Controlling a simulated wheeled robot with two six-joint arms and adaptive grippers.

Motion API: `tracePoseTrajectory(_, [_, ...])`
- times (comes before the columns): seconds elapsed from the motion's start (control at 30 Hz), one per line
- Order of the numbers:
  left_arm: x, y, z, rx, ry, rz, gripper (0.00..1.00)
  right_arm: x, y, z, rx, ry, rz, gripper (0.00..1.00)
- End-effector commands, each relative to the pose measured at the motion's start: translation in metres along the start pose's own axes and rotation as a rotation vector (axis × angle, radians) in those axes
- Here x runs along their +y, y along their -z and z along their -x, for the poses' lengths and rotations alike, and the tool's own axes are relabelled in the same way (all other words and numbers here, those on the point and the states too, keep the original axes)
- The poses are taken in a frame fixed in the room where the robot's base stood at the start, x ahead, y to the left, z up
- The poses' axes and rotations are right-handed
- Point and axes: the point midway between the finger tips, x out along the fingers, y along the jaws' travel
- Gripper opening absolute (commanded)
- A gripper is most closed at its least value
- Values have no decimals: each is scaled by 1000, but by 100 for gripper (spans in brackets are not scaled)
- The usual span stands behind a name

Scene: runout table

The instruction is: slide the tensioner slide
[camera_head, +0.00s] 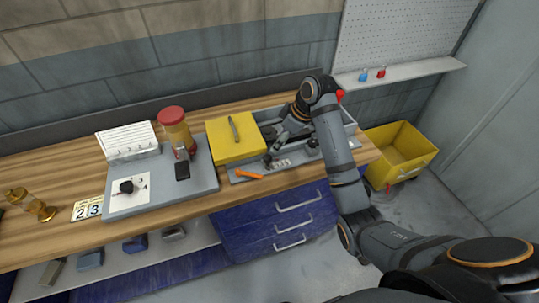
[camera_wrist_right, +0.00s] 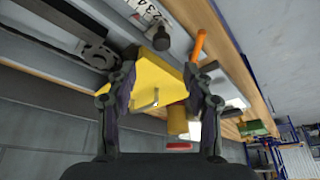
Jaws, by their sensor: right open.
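The tensioner slide seems to be the small dark knob (camera_head: 267,159) beside the numbered scale (camera_head: 284,163) at the front of the grey unit. In the right wrist view a dark round knob (camera_wrist_right: 160,42) stands beside the scale (camera_wrist_right: 143,9). My right gripper (camera_head: 277,140) is over the unit, just right of the yellow cover, and partly hidden by its own arm. In the right wrist view its fingers (camera_wrist_right: 160,72) are spread, with nothing held between them; the knob appears beyond the tips. I cannot tell any contact. My left gripper is not in view.
The yellow cover (camera_head: 223,148) with a handle stands left of my right gripper. An orange lever (camera_head: 249,174) lies at its front. A grey board (camera_head: 200,180) carries a red-topped jar (camera_head: 175,127). A yellow bin (camera_head: 408,150) stands right of the table.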

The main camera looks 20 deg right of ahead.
Motion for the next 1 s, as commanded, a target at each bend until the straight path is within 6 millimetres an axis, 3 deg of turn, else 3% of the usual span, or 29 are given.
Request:
tracePoseTrajectory(0.5, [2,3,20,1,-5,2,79,-1,0,-91,-1,2,-3,52])
tracePoseTrajectory(0.63, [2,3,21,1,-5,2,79,-1,0,-101,0,1,-3,52])
tracePoseTrajectory(0.9, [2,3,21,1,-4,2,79,-1,-1,-103,0,-1,-3,52])
tracePoseTrajectory(1.0, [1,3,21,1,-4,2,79,-1,-1,-103,0,-1,-3,38])
